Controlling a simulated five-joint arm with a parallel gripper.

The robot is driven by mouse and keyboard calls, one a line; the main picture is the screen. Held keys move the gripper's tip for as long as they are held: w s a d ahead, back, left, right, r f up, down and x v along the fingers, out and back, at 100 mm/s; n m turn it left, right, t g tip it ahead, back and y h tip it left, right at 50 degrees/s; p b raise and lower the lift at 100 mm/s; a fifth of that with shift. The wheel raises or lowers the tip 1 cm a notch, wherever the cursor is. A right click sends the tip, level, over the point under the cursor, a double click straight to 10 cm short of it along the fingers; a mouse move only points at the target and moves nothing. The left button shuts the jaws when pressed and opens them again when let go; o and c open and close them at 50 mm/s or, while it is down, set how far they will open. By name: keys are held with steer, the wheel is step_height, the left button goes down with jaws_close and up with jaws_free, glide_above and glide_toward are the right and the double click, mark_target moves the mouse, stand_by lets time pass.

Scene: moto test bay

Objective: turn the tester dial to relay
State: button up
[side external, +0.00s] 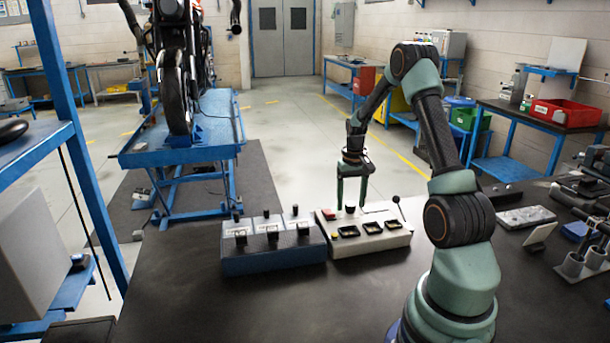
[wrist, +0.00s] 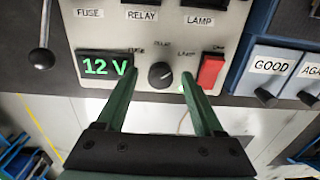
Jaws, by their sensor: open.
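The tester is a cream box (side external: 372,246) on the dark bench, and its panel (wrist: 232,40) fills the upper middle of the wrist view. Its round black dial (wrist: 161,75) has small labels around it, fuse to the left, relay above and lamp to the right. A pale mark shows on the dial, but I cannot tell surely which label it points to. My gripper (wrist: 160,77) is open and points down, its green fingers on either side of the dial with gaps. In the side view my gripper (side external: 352,203) is at the tester's far edge.
A green 12 V display (wrist: 105,67) and a red switch (wrist: 211,70) flank the dial. A black-knobbed lever (wrist: 41,58) stands at the tester's end. The bench in front (side external: 230,310) is clear.

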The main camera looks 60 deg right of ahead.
jaws_close()
steer(key=shift+n, duration=0.3)
steer(key=n, duration=0.4)
steer(key=shift+r+n, duration=0.1)
steer(key=shift+n, duration=2.5)
jaws_free()
